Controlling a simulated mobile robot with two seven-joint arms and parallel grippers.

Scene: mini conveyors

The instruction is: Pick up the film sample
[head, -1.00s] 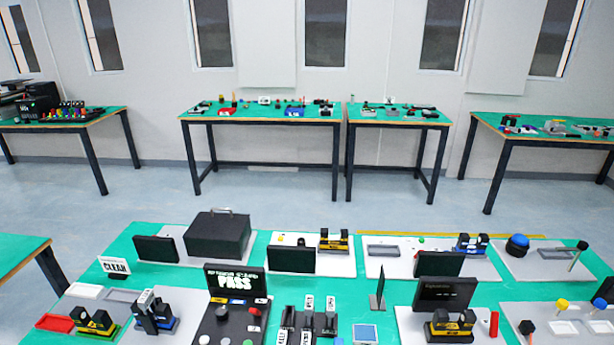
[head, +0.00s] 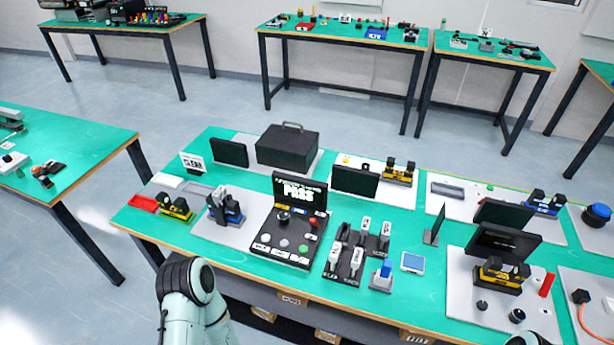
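No item is clearly marked as the film sample. A small flat blue square with a pale border (head: 413,262) lies on the green table top (head: 225,258), right of centre; it may be the film sample, but I cannot tell for sure. A small grey stand with a blue top (head: 382,276) is just left of it. A pale arm link of mine with a dark joint shows at the lower left, in front of the table's edge. Neither gripper's fingers show, and nothing is seen touching the square.
A black panel with a PASS screen (head: 299,192) and a rack of grey-and-white labelled holders (head: 357,250) stand left of the square. A thin dark upright plate (head: 435,225) stands behind it. A white board with a black-and-yellow device (head: 502,275) is to the right.

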